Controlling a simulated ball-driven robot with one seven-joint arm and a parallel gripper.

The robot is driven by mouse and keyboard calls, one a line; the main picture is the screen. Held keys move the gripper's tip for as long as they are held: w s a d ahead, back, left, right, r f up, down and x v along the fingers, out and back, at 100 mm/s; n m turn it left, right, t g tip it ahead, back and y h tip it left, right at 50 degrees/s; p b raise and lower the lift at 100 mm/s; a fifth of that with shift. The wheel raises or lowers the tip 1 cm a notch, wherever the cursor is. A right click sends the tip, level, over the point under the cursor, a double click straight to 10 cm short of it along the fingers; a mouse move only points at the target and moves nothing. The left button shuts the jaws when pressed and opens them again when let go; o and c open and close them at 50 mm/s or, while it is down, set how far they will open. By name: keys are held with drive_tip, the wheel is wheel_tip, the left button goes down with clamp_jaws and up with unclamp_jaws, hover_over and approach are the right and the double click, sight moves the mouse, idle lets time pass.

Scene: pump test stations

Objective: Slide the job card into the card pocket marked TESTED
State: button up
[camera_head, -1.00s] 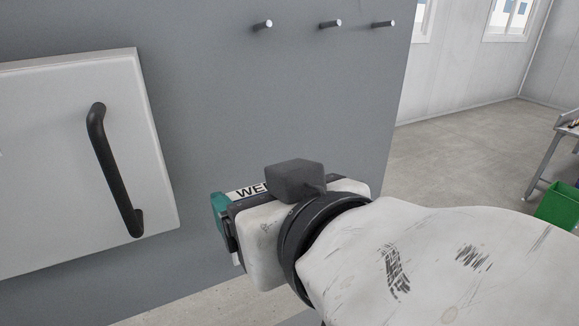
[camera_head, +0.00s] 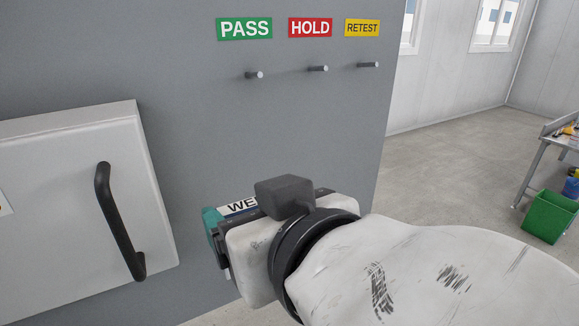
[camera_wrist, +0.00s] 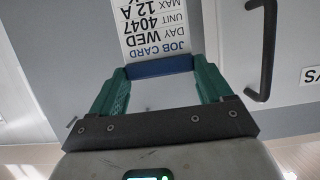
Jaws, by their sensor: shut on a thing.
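My gripper (camera_wrist: 160,74) has two green fingers, closed on the blue-edged end of the white job card (camera_wrist: 157,24). In the wrist view the card extends beyond the fingertips, its print upside down: JOB CARD, DAY WED, UNIT 4047, MAX 12 A. Its far end is cut off by the frame. In the head view my gripper (camera_head: 213,228) is low in the middle, in front of the grey panel. A white strip with the letters WE shows behind it; my wrist hides the rest. No pocket marked TESTED is visible.
A light cabinet door (camera_head: 75,215) with a black handle (camera_head: 118,220) stands left of my gripper. Three pegs stick out of the grey panel (camera_head: 160,60) under PASS (camera_head: 244,27), HOLD (camera_head: 310,27) and RETEST (camera_head: 362,28) labels. Open floor lies right, with a green bin (camera_head: 549,216).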

drive_tip(key=shift+r+p, duration=1.55)
